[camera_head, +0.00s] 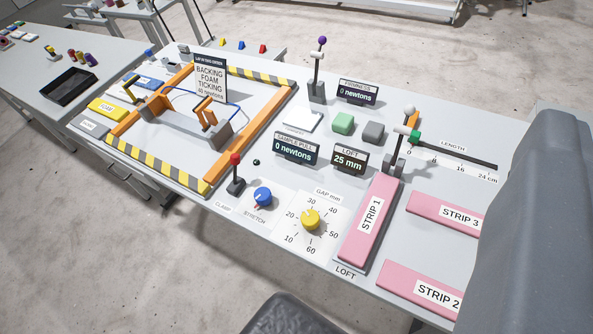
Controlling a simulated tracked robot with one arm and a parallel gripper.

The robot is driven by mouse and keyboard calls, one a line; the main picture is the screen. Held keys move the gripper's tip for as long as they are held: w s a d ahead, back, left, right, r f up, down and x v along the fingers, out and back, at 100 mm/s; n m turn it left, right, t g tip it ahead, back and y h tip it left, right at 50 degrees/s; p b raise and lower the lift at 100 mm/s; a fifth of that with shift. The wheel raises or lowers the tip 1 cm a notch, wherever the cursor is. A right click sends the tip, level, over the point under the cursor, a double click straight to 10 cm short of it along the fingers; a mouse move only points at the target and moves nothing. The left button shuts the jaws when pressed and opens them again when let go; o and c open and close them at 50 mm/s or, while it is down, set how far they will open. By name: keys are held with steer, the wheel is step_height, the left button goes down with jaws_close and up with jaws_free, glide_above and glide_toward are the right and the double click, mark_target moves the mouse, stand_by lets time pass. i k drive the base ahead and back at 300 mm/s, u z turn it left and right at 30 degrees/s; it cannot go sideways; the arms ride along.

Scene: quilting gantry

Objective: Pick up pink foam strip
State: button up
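Three pink foam strips lie on the right part of the grey bench (300,182). The strip labelled STRIP 1 (359,249) lies lengthwise on a grey base beside the word LOFT, below the lever post. The strip labelled STRIP 3 (430,206) lies to its right. The strip labelled STRIP 2 (400,277) lies at the front right. The right ends of STRIP 2 and STRIP 3 are hidden behind a large grey shape, which looks like part of my arm. My gripper's fingers are not visible.
A white-topped lever (402,140) stands above STRIP 1, with a length scale (458,151) to its right. A yellow dial (310,219) and a red-topped lever (236,175) stand left of it. A striped frame (155,163) fills the bench's left.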

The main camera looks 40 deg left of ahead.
mark_target(355, 250)
steer(key=k, duration=1.95)
steer(key=u, duration=0.65)
steer(key=i, duration=1)
